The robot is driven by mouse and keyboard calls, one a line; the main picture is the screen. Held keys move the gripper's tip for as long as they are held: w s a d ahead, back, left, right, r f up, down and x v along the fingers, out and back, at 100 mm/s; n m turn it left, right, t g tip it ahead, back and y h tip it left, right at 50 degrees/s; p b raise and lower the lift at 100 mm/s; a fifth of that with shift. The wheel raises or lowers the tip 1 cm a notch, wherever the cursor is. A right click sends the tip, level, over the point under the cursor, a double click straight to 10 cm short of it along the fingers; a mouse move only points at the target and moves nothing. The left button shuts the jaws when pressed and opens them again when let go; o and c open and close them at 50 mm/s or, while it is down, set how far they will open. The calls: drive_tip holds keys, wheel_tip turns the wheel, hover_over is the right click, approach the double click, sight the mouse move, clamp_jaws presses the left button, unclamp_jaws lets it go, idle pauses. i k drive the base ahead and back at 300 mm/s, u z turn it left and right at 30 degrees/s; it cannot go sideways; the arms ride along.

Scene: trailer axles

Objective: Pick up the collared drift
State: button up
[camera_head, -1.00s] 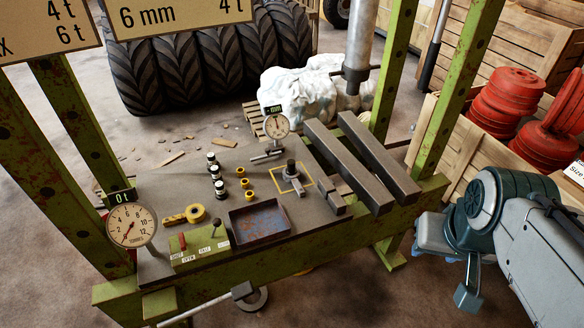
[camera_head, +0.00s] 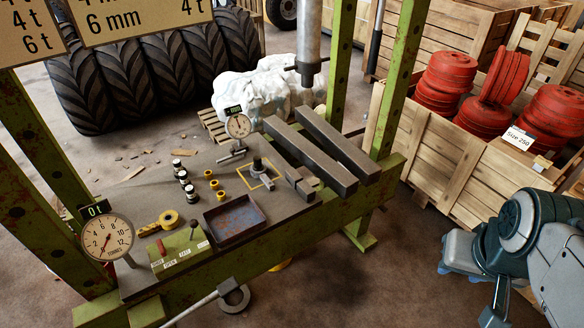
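Several small parts stand on the grey press table (camera_head: 150,205) in the head view. A row of dark, white-banded upright pieces (camera_head: 183,176) stands left of the middle. A short dark upright piece on a grey base (camera_head: 258,165) stands inside a yellow square outline. I cannot tell at this size which piece is the collared drift. Part of my arm shows at the lower right, well away from these parts.
Small yellow rings (camera_head: 214,184) and a rusty blue-lined tray (camera_head: 234,217) lie nearby. Two steel bars (camera_head: 340,150), green press posts (camera_head: 385,85) and a dial gauge (camera_head: 106,238) surround the work area. A wooden crate of red discs (camera_head: 440,140) stands at right.

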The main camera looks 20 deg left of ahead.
sight(257, 166)
drive_tip(key=z, duration=0.75)
drive_tip(key=k, duration=1)
drive_tip(key=z, duration=0.15)
drive_tip(key=i, duration=1)
drive_tip(key=u, duration=1.15)
drive_tip(key=i, duration=1.25)
drive_tip(key=u, duration=1.7)
drive_tip(key=i, duration=0.6)
drive_tip(key=u, duration=0.7)
